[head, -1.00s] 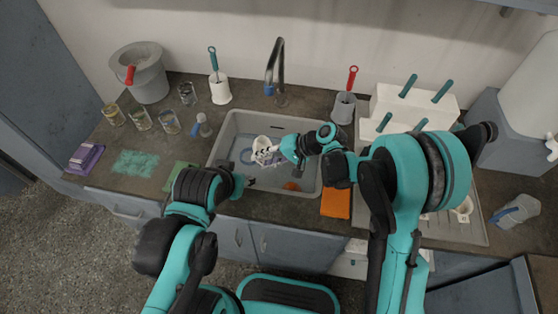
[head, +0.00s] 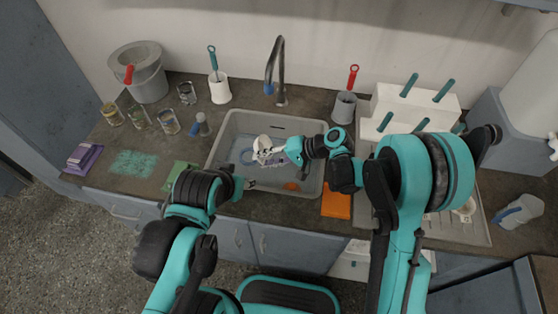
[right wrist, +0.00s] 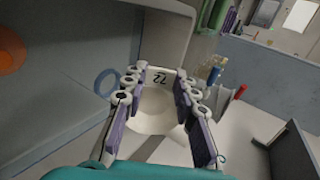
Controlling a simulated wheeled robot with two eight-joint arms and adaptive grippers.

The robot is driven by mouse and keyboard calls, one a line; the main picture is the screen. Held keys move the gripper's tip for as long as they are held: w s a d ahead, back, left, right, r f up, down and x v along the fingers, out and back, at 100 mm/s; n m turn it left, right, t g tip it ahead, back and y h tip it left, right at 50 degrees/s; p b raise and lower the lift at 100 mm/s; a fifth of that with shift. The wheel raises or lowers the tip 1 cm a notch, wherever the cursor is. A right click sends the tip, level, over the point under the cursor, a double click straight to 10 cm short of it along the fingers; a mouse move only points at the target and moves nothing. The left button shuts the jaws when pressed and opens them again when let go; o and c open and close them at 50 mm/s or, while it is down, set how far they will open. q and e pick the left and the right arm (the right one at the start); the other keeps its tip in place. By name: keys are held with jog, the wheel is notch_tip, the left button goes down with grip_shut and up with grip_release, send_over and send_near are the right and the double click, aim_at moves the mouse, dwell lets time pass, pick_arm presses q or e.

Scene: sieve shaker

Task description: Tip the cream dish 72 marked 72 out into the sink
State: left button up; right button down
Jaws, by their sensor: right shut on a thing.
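The cream dish (head: 262,143) is in my right gripper (head: 268,154), over the left-middle part of the grey sink (head: 228,124). In the right wrist view the dish (right wrist: 154,108) sits between the two fingers of the gripper (right wrist: 156,98), and the mark 72 shows on its far wall. The dish looks tilted in the head view. I cannot make out any contents in it. My left gripper (head: 247,184) is at the sink's front left edge, small and partly hidden by its wrist, apart from the dish.
A blue ring (head: 246,157) and an orange round thing (head: 291,186) are in the sink. The tap (head: 279,70) stands behind it. A green pad (head: 181,174) lies left, an orange cloth (head: 336,203) right. Several jars and a grey bucket (head: 143,73) stand at the left.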

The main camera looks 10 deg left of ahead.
jog(key=shift+d+y+b, duration=0.25)
jog(key=shift+y+b, duration=0.35)
jog(key=shift+b, duration=0.1)
dwell(0.4)
